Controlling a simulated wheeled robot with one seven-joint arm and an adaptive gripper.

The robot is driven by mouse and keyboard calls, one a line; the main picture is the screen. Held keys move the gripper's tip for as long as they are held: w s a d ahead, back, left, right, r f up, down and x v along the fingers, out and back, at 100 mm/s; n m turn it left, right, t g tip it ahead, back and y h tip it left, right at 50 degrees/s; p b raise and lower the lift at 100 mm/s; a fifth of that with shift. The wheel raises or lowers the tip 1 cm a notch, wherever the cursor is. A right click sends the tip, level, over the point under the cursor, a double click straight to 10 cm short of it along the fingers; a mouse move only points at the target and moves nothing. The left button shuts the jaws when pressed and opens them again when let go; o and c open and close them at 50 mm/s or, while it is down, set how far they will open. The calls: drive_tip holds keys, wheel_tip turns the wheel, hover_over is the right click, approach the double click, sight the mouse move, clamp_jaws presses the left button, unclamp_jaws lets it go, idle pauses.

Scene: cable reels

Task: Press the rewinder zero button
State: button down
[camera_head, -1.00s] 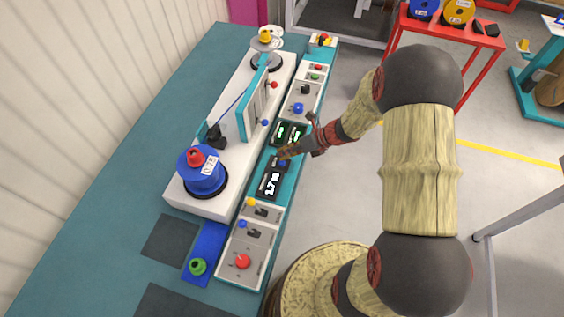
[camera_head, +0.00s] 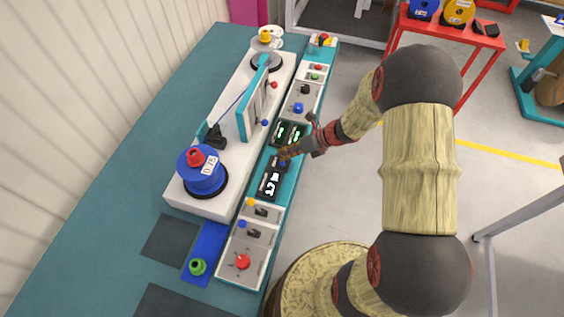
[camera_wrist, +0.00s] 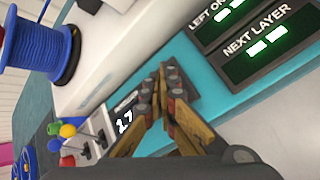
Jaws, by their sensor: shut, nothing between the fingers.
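My gripper (camera_head: 287,153) is shut and empty, low over the control strip beside the rewinder. A small blue button (camera_head: 283,163) shows just below its fingertips on a dark panel, in front of the length display (camera_head: 269,186). I cannot tell whether the fingers touch the button. In the wrist view the closed fingertips (camera_wrist: 169,72) are over a dark panel (camera_wrist: 191,88) on the teal strip, and they hide the button. The display (camera_wrist: 125,117) shows white digits, partly covered by a finger.
A blue cable reel (camera_head: 203,177) and a white rewinder body (camera_head: 225,150) stand left of the strip. Green-lit counters (camera_head: 289,134) are above the gripper. Switch panels with a red knob (camera_head: 242,262) are nearer.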

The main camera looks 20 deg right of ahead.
drive_tip(key=shift+f, duration=0.3)
drive_tip(key=shift+f, duration=0.45)
idle(0.8)
drive_tip(key=shift+r, duration=0.1)
drive_tip(key=shift+r+p, duration=0.7)
drive_tip(key=shift+r, duration=0.1)
wheel_tip(320, 180, up, 5)
drive_tip(key=p, duration=0.4)
drive_tip(key=shift+p, duration=0.3)
idle(0.6)
